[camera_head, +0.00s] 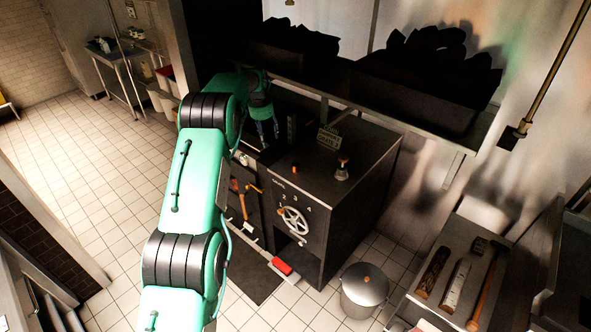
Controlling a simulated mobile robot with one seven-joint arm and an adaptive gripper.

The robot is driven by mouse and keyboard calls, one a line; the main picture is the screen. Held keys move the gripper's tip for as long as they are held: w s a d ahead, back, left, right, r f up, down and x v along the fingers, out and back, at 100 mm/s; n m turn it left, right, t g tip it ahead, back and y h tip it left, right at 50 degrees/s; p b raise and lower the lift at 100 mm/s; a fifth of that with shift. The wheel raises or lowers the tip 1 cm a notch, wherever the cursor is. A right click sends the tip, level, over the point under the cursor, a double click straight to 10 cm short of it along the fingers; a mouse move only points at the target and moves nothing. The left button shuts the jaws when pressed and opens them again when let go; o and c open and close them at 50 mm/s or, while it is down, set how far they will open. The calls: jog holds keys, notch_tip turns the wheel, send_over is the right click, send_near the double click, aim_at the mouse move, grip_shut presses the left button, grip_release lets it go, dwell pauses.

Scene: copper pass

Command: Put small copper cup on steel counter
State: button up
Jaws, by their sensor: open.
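My gripper (268,131) is at the far end of my green arm, pointing down beside the left side of the dark machine, over a dark recess. Its fingers are small and dark here; it is open, and I see nothing between them. I cannot make out a small copper cup for certain. A steel-looking counter (455,240) is at the lower right, and a metal table (112,58) is at the back left.
The dark machine (330,215) has a handwheel (293,221) and a red pedal (282,267) in front. A lidded metal pot (364,287) stands on the floor. Dark heaped trays (425,85) sit on a shelf behind. The tiled floor at left is clear.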

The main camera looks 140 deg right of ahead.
jog(key=s+a+f+m, duration=0.1)
jog(key=s+a+f, duration=0.3)
jog(key=s+a, duration=0.3)
jog(key=shift+s+a+f+m, duration=0.15)
jog(key=shift+s+a+m, duration=0.15)
jog(key=shift+a, duration=0.65)
send_over(295, 165)
jog(key=w+a, duration=0.1)
jog(key=w, duration=0.1)
jog(key=shift+s+a+f, duration=0.1)
jog(key=shift+f, duration=2.05)
jog(key=shift+s+a+f, duration=0.1)
jog(key=shift+f, duration=2)
jog(key=shift+f, duration=0.1)
jog(key=shift+s+f+p, duration=0.15)
jog(key=shift+f+p, duration=0.1)
jog(key=shift+f, duration=1)
jog(key=shift+s+f+p, duration=0.1)
jog(key=shift+f+p, duration=0.15)
jog(key=shift+f, duration=1)
jog(key=c, duration=1.3)
